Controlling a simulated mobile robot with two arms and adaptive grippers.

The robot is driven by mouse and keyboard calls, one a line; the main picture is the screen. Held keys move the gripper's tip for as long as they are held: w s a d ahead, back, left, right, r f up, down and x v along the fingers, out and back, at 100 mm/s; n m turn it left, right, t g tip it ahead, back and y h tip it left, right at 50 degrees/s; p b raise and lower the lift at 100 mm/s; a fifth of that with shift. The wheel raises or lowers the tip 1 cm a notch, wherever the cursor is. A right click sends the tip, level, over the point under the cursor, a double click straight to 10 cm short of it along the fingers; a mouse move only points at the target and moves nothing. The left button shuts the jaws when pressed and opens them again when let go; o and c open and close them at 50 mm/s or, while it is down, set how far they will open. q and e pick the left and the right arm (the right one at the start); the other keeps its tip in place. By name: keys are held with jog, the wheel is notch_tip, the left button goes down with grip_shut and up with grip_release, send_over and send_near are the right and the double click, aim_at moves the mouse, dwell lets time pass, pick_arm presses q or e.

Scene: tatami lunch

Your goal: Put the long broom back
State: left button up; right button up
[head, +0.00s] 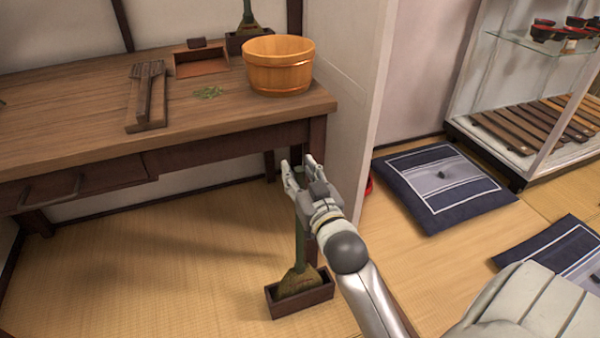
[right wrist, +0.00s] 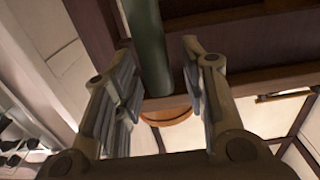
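The long broom (head: 300,243) stands upright with its green handle rising from its bristle head, which sits in a small dark wooden box (head: 300,297) on the floor. My right gripper (head: 303,163) is at the upper part of the handle, below the table's right front corner. In the right wrist view the green handle (right wrist: 148,50) lies between the two fingers of my right gripper (right wrist: 160,75). The fingers are open, with a gap visible on the handle's right side. My left gripper is not in view.
A wooden table (head: 60,115) stands close behind, with a wooden tub (head: 279,66), a dustpan-like tray (head: 202,62) and green leaves (head: 209,92) on it. A short broom (head: 249,22) stands at the back. A cushion (head: 440,188) lies right; floor at left is clear.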

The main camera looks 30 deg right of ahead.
jog(key=shift+f, duration=0.15)
jog(key=shift+s, duration=0.1)
jog(key=shift+s+a, duration=0.1)
jog(key=shift+s, duration=0.15)
jog(key=v, duration=1.1)
jog(key=shift+s, duration=0.15)
